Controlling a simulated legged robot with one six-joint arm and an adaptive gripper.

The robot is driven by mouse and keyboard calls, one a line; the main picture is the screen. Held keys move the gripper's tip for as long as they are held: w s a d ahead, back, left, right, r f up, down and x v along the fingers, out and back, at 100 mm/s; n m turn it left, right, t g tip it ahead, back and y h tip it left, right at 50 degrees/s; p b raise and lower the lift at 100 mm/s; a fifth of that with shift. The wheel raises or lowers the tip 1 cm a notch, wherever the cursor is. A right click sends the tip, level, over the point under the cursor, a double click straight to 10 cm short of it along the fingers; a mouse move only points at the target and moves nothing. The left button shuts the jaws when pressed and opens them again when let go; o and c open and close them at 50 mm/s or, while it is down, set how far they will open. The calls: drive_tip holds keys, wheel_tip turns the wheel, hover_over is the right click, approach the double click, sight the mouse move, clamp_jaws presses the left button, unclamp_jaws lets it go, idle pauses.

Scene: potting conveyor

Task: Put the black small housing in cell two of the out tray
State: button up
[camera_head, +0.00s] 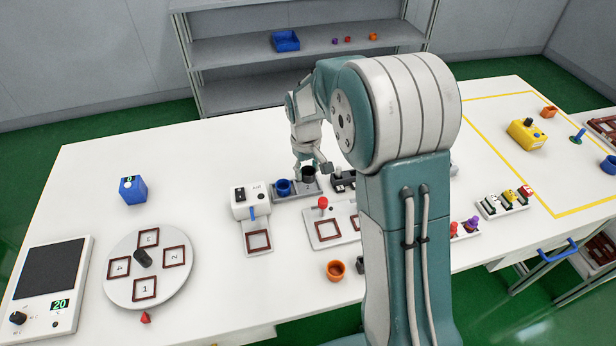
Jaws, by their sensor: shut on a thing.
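My gripper (312,165) is at the back middle of the white table, pointing down. It is shut on a small black cup-like housing (308,176). The black housing is at the right end of a small grey tray (298,195). A blue housing (283,187) stands in the same tray, just left of it. I cannot tell whether the black housing touches the tray floor. No cell numbers are readable on this tray, so I cannot tell whether it is the out tray.
Left of the tray is a white device (250,203) with a blue lever. A numbered turntable (147,262) and blue box (132,190) are at left. An orange cup (335,270) stands in front. My arm hides the middle right.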

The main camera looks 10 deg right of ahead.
sight(308, 174)
drive_tip(key=shift+w+a+f, duration=0.4)
drive_tip(key=shift+a+f, duration=0.05)
drive_tip(key=shift+f, duration=0.1)
drive_tip(key=shift+d+f, duration=0.15)
drive_tip(key=shift+f, duration=0.5)
drive_tip(key=shift+d+f, duration=0.15)
drive_tip(key=shift+f, duration=0.45)
drive_tip(key=shift+d+f, duration=0.25)
drive_tip(key=shift+d, duration=0.2)
